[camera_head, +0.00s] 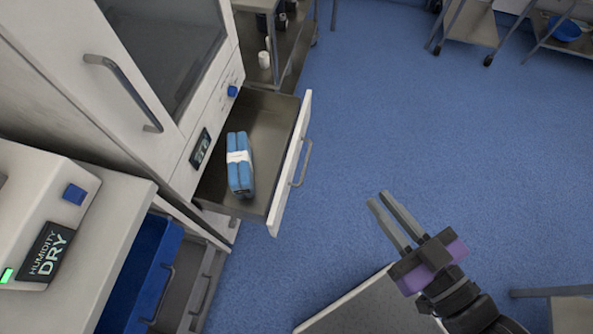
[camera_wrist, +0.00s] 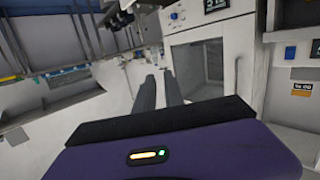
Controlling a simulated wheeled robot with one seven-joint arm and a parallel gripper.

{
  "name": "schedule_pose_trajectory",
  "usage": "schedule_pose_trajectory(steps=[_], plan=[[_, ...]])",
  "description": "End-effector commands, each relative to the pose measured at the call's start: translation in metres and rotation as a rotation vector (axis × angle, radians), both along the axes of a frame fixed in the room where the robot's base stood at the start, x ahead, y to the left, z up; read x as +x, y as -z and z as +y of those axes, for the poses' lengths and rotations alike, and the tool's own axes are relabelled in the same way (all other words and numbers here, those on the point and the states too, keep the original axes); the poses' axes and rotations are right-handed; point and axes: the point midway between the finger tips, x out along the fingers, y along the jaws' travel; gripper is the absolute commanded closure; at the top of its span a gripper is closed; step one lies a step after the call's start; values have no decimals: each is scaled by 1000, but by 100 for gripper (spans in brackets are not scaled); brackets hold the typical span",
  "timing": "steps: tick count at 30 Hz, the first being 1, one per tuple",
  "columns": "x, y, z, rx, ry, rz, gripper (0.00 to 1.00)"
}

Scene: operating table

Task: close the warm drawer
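The warm drawer (camera_head: 287,166) is pulled out from the bottom of the white cabinet (camera_head: 180,80) in the head view. Its front panel has a grey bar handle (camera_head: 303,163) on the outer face. A blue bundle with a white band (camera_head: 239,165) lies inside. My gripper (camera_head: 384,201) is to the right of and below the drawer in the picture, apart from it. Its two fingers are parallel with a narrow gap between them, and nothing shows in it. The fingers also show in the wrist view (camera_wrist: 161,90), pointing toward white cabinetry.
A white unit with a "HUMIDITY DRY" display (camera_head: 48,250) stands at the left. Below it are a blue bin (camera_head: 145,262) and another open drawer. A shelf cart (camera_head: 280,45) stands behind the cabinet. Blue floor (camera_head: 400,120) is clear to the right of the drawer.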

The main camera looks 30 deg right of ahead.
Motion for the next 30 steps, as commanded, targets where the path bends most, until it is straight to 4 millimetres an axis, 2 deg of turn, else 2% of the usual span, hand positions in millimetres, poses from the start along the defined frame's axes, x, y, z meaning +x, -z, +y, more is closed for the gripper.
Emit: schedule_pose_trajectory(steps=[1, 5, 9, 12, 16, 19, 23, 26, 30], plan=[[17, 7, -14, 2, 21, -17, 98], [53, 40, -57, 62, 95, 17, 100], [90, 83, -103, 189, 179, 103, 100], [114, 114, -130, 321, 228, 177, 100], [143, 150, -151, 543, 257, 290, 100], [162, 172, -150, 750, 235, 386, 100], [174, 184, -128, 1005, 139, 518, 100], [167, 186, -103, 1154, 45, 620, 100], [142, 189, -71, 1267, -65, 750, 100]])
